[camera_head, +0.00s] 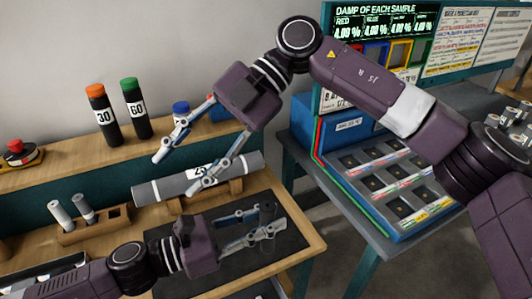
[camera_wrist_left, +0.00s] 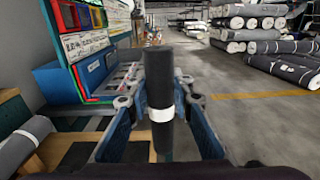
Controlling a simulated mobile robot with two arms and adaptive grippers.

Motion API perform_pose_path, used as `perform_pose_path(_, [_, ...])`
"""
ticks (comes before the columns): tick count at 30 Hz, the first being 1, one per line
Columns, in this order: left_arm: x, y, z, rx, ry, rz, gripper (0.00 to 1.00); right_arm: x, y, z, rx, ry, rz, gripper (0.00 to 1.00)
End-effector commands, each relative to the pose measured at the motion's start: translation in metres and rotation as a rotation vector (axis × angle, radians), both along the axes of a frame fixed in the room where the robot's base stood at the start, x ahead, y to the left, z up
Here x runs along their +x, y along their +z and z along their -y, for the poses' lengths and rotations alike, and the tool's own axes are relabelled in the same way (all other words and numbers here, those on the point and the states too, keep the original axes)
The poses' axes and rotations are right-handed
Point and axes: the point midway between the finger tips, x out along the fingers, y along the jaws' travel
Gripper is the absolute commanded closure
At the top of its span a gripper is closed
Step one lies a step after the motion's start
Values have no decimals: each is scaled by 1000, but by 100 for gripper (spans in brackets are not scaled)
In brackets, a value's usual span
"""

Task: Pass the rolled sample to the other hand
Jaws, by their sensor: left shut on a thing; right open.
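My left gripper (camera_head: 272,221) is low over the dark mat at the table's right end. In the left wrist view it is shut on the rolled sample (camera_wrist_left: 159,75), a dark upright roll with a white band (camera_wrist_left: 161,115). In the head view that roll is hard to make out against the mat. My right gripper (camera_head: 178,172) is open, above and to the left of the left gripper. Its fingers are apart in front of a large labelled grey roll (camera_head: 240,167) lying on a wooden rest. I cannot tell whether they touch it.
Orange-capped (camera_head: 103,115) and green-capped (camera_head: 135,108) bottles stand at the back. A wooden block (camera_head: 97,225) holds small rolls at left. A blue sorting tray (camera_head: 353,205) stands on a separate table at right, beyond a gap. Large rolls are stacked across the floor (camera_wrist_left: 245,20).

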Motion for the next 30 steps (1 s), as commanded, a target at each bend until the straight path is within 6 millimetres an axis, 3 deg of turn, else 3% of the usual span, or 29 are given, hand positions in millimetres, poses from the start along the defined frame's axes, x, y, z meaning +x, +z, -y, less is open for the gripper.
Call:
perform_pose_path(7, [0, 0, 0, 0, 0, 0, 100, 2, -12, 58, -412, 83, 326, 57])
perform_pose_path(15, [0, 0, 0, 0, 0, 0, 100, 21, 0, 114, -713, 74, 528, 57])
perform_pose_path(22, [0, 0, 0, 0, 0, 0, 100, 25, -3, 127, -775, 66, 565, 57])
perform_pose_path(30, [0, 0, 0, 0, 0, 0, 100, 24, -48, 127, -772, 67, 561, 57])
